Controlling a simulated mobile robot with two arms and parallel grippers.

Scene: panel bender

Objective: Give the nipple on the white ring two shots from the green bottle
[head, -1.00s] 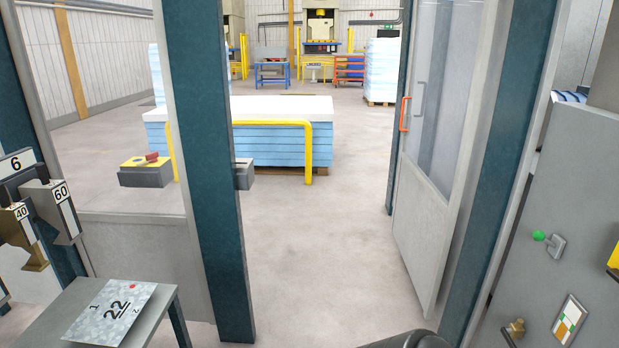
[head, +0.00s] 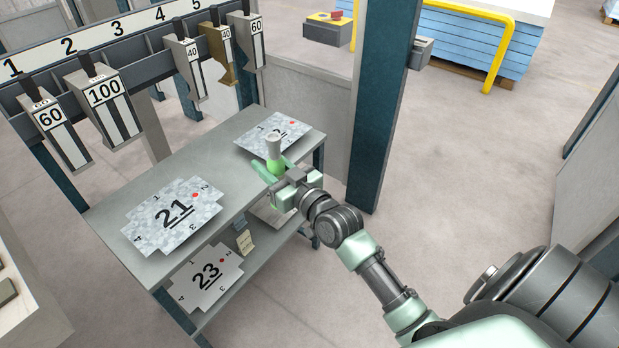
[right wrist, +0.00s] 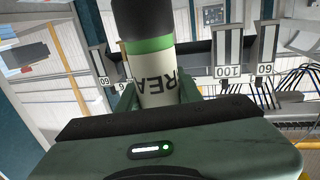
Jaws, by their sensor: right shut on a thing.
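In the right wrist view the bottle (right wrist: 158,85) has a dark end, a green band and a white label with the letters "REA" visible. I cannot tell whether the bottle touches the table. The white ring and its nipple do not show in either view. My left gripper is not in view.
The grey table (head: 222,168) carries plate 21 (head: 160,228) and plate 22 (head: 290,125); plate 23 (head: 190,290) lies on its lower shelf. A numbered rack of tools (head: 130,50) stands behind. A dark blue post (head: 385,110) rises right of the table. Floor at right is clear.

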